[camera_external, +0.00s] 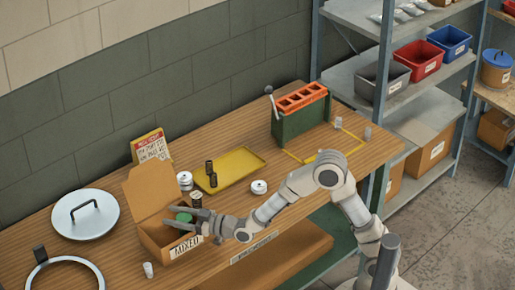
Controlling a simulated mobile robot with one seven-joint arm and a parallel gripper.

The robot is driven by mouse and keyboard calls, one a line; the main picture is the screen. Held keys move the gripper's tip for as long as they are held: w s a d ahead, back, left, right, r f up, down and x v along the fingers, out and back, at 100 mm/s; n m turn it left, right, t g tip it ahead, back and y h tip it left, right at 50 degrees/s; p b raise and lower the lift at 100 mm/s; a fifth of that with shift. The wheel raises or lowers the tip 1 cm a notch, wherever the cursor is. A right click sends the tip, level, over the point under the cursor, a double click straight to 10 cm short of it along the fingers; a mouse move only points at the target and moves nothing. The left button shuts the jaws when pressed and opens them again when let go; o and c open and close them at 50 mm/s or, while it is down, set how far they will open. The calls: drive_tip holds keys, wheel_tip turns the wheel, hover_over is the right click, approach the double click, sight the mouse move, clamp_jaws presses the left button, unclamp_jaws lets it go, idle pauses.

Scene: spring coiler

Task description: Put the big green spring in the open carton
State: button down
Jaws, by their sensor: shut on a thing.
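The open carton (154,251) stands on the wooden bench at left of centre, its flap raised at the back and a "MIXED" label on its front. My gripper (188,220) reaches in from the right over the carton's opening. It is shut on the big green spring (184,216), which shows between the fingers at the level of the carton's rim. The carton's inside is mostly hidden, and I cannot tell whether the spring touches the bottom.
A yellow tray (240,167) with dark springs (211,175) lies behind. White-topped tins (184,179) stand beside the carton. A round lid (84,215) and a ring (95,268) lie left. A green machine (300,120) stands at the far right of the bench (300,205).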

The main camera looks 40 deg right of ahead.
drive_tip(key=shift+f+b, duration=0.2)
drive_tip(key=shift+b, duration=0.1)
drive_tip(key=shift+c, duration=0.6)
unclamp_jaws()
drive_tip(key=shift+r, duration=0.1)
drive_tip(key=p+v, duration=0.1)
drive_tip(key=v, duration=1.1)
drive_tip(key=shift+r, duration=0.1)
